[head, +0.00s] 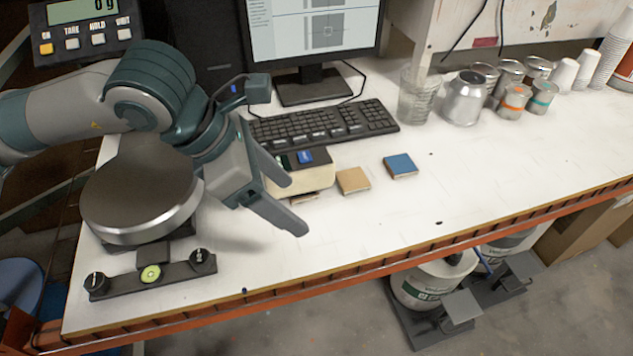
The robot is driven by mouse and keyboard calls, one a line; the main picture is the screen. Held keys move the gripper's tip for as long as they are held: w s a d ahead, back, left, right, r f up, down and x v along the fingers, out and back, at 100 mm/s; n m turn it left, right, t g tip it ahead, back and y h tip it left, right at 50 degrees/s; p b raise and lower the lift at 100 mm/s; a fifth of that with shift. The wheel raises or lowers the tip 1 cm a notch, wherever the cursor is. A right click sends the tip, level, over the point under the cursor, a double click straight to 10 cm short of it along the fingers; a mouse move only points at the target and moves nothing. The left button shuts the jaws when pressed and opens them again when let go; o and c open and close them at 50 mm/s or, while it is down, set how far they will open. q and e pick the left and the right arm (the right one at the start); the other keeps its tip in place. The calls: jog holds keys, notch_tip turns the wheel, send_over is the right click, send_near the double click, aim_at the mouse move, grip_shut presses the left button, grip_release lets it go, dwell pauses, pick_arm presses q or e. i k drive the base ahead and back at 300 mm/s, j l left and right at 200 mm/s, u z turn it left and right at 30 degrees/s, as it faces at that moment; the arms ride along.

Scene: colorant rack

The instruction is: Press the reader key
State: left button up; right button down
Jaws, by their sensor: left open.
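The reader (318,178) is a small cream device with a dark top, standing on the white bench in front of the keyboard. A small blue key (305,157) shows on its dark top. My left gripper (292,205) is open and empty, its two fingers pointing down and right at the reader's left and front side. One finger overlaps the reader's left part and hides some of it. I cannot tell whether that finger touches it. The blue key is uncovered, just beyond the fingers. My right gripper is not in view.
A tan block (353,181) and a blue block (400,166) lie right of the reader. The keyboard (325,122) and monitor (312,32) are behind. A round scale (140,190) stands left under my arm. Cans and cups line the back right. The front right bench is clear.

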aim_at(306, 156)
jog(key=k+l, duration=0.25)
jog(key=k, duration=0.2)
jog(key=k+l, duration=0.2)
jog(key=k, duration=0.3)
jog(key=k+l, duration=0.25)
jog(key=k, duration=0.2)
